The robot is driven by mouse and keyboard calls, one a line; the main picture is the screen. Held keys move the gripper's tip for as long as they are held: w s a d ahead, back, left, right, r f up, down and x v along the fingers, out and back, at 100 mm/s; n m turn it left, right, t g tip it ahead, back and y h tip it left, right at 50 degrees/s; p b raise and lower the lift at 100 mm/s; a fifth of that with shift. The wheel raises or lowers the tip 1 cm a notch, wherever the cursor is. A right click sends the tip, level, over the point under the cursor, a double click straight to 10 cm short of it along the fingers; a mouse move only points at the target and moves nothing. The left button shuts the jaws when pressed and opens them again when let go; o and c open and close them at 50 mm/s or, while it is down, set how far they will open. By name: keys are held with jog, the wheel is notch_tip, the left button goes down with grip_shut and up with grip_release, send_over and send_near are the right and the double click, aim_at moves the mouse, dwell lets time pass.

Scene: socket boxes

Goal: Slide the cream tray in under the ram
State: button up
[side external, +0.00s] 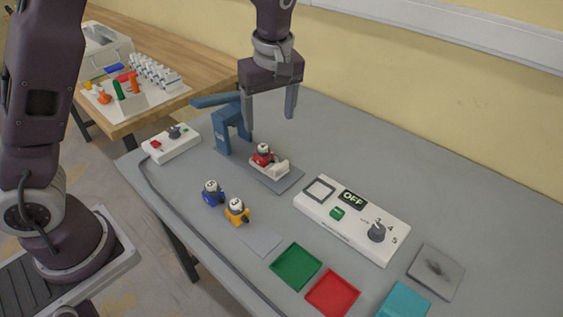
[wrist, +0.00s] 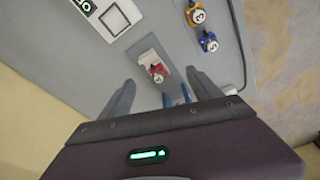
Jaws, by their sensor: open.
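The cream tray (side external: 280,169) sits on a grey base plate (side external: 286,183) and carries a red figure (side external: 262,155) with a white, ball-like head. In the wrist view the tray (wrist: 149,57) and the red figure (wrist: 158,73) lie ahead of the fingers. The blue press with the ram (side external: 226,129) stands at the left end of the plate, its lever pointing left. The tray appears to be outside the press, to its right. My gripper (side external: 269,127) is open and empty above the tray and press. It also shows in the wrist view (wrist: 160,85), with part of the blue press between its fingers.
Blue (side external: 213,193) and yellow (side external: 236,211) figures stand in front of the plate. A white control box (side external: 352,217) reading OFF is at right; a smaller box (side external: 171,144) is at left. Green (side external: 296,267) and red (side external: 332,293) trays lie near the front.

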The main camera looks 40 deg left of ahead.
aim_at(281, 165)
jog(key=w+f+n+y, duration=0.1)
jog(key=w+f, duration=0.1)
jog(key=f, duration=0.4)
jog(key=w+a+f+n+y, duration=0.1)
jog(key=w+f, duration=0.1)
jog(key=f, duration=0.4)
jog(key=w+f+n, duration=0.1)
jog(key=f+n, duration=0.1)
jog(key=f, duration=0.4)
jog(key=shift+w+a+f+g+y, duration=0.35)
jog(key=shift+w+f+g+y, duration=0.05)
grip_shut()
